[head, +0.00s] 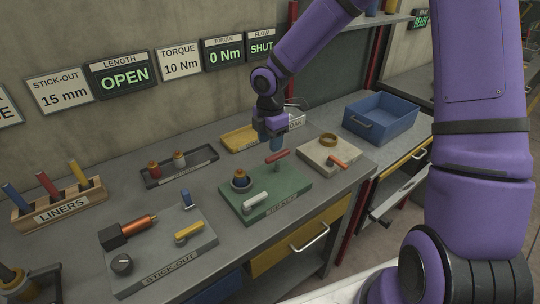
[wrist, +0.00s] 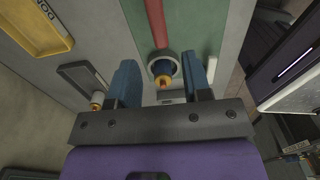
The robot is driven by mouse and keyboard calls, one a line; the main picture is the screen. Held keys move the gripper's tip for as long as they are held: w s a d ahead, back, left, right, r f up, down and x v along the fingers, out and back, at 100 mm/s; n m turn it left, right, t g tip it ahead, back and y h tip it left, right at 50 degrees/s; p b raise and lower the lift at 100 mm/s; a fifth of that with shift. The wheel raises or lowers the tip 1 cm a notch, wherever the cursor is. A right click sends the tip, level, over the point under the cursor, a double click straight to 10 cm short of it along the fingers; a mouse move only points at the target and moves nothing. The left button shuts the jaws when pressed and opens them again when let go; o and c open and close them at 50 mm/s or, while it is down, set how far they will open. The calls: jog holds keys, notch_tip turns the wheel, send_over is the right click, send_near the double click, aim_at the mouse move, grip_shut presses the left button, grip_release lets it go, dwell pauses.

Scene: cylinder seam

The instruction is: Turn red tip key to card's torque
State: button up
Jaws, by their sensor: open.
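The red tip key (head: 277,156) is a red bar at the back of the green board (head: 290,186); in the wrist view it is a red strip (wrist: 156,24) running up from a dark round socket (wrist: 163,63). The socket holds an orange-tipped piece and also shows in the head view (head: 240,181). My gripper (head: 277,145) is open and empty above the board, close to the red key. In the wrist view, its blue fingers (wrist: 163,72) frame the socket from either side. The torque card (head: 179,60) reads 10 Nm; the torque display (head: 223,53) reads 0 Nm.
A white lever (head: 262,200) is on the green board's front. A dark tray (head: 180,165) with two small nozzles stands left, the grey stick-out board (head: 165,255) front left. A pale board with a brass ring (head: 328,139) and blue bin (head: 380,118) stand right. The flow display reads SHUT.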

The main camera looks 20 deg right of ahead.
aim_at(270, 157)
notch_tip(270, 157, down, 6)
jog(key=shift+r, duration=0.1)
dwell(0.4)
grip_shut()
